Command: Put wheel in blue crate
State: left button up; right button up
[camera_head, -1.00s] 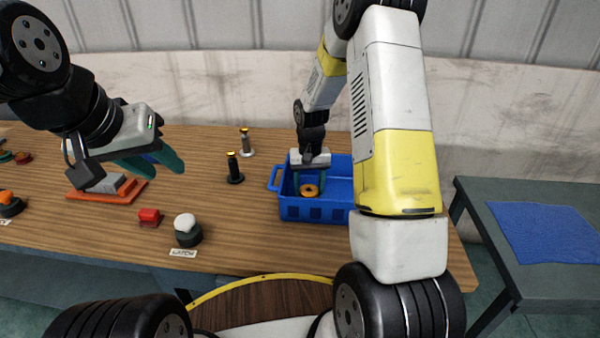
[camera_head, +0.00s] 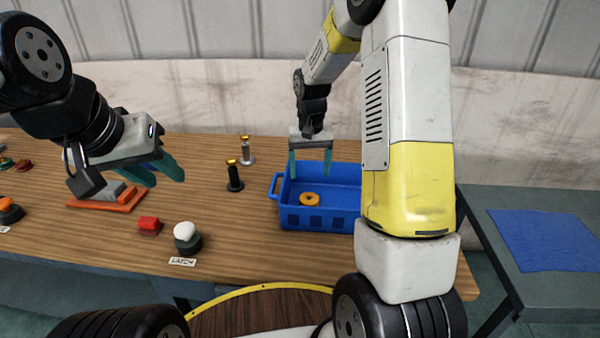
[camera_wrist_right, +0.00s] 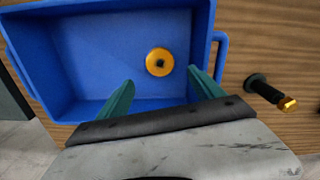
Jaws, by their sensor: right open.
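The orange-yellow wheel (camera_head: 309,199) lies flat on the floor of the blue crate (camera_head: 300,218). In the right wrist view the wheel (camera_wrist_right: 160,62) shows its dark centre hole, and the crate (camera_wrist_right: 213,20) surrounds it. My right gripper (camera_head: 311,172) is open and empty above the crate, its teal fingers apart and clear of the wheel. In the right wrist view the fingertips (camera_wrist_right: 160,88) are on the near side of the wheel. My left gripper (camera_head: 165,172) is over the left part of the table, near an orange base; its fingers overlap in view.
Two pegs, one dark (camera_head: 234,176) and one grey (camera_head: 247,150), stand left of the crate. A side table with a blue mat (camera_head: 550,238) is at right.

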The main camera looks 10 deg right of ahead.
jog(key=s+r+t+y, duration=0.1)
jog(key=s+r, duration=0.4)
jog(key=r, duration=0.2)
jog(key=s+r+t, duration=0.2)
jog(key=s+r, duration=0.3)
jog(key=r, duration=0.3)
jog(key=s+a+r+t, duration=0.1)
jog(key=s+r, duration=0.1)
jog(key=s, duration=0.5)
jog(key=s+a+r+n+t+y, duration=0.1)
jog(key=s+r+t, duration=0.1)
jog(key=s, duration=0.5)
jog(key=shift+s+r+n, duration=0.15)
jog(key=shift+s+n, duration=0.1)
jog(key=shift+n, duration=0.05)
jog(key=shift+c, duration=0.3)
